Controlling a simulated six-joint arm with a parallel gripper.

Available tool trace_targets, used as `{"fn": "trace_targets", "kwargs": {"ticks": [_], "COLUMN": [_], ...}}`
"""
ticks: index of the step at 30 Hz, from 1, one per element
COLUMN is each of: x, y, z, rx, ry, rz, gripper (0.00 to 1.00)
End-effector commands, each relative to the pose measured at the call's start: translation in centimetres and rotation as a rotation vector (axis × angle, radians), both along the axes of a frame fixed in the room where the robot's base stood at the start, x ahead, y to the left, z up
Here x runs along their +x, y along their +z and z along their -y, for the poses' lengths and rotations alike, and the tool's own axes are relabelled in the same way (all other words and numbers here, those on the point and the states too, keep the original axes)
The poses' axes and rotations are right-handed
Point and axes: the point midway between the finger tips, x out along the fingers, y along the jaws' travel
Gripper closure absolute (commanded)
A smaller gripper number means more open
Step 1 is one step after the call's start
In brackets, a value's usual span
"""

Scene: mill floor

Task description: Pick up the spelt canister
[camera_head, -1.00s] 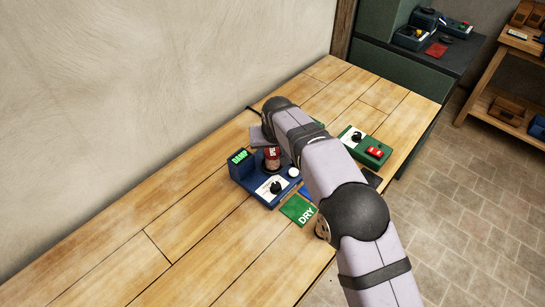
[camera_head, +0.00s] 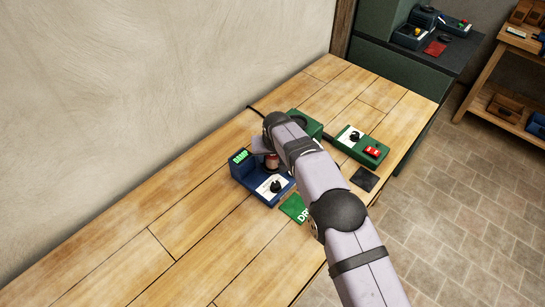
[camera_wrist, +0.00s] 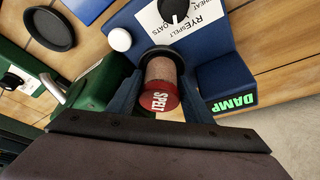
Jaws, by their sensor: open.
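The spelt canister (camera_wrist: 160,88) has a red lid marked SPELT and a tan body. It stands in the dark round socket of a blue meter (camera_wrist: 210,40), whose display reads DAMP. In the wrist view, my gripper (camera_wrist: 161,85) is open, with one finger on either side of the canister. I cannot tell whether the fingers touch it. In the head view, the meter (camera_head: 258,183) sits on the wooden bench, and the canister (camera_head: 271,161) is partly hidden under my gripper (camera_head: 268,150).
A green box (camera_head: 304,123) stands close behind my wrist. A green unit (camera_head: 361,143) with a dial and red switch is further right, with a dark square pad (camera_head: 365,179) beside it. A green DRY card (camera_head: 294,207) lies near the meter. The bench's left front is clear.

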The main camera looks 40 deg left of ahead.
Motion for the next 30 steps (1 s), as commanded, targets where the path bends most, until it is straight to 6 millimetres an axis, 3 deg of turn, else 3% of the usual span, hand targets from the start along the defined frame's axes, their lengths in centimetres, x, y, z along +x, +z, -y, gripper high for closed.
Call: {"fn": "trace_targets", "kwargs": {"ticks": [3, 7, 9, 20, 30], "x": [0.0, 0.0, 0.0, 0.0, 0.1], "y": [0.0, 0.0, 0.1, 0.9, 6.1], "z": [0.0, 0.0, 0.0, -0.1, -0.2], "rx": [0.000, 0.000, 0.002, 0.004, 0.006], "ry": [0.000, 0.000, 0.000, 0.000, -0.001], "rz": [0.000, 0.000, 0.001, 0.002, 0.004], "gripper": [0.54, 0.83, 0.92, 0.92, 0.92]}}
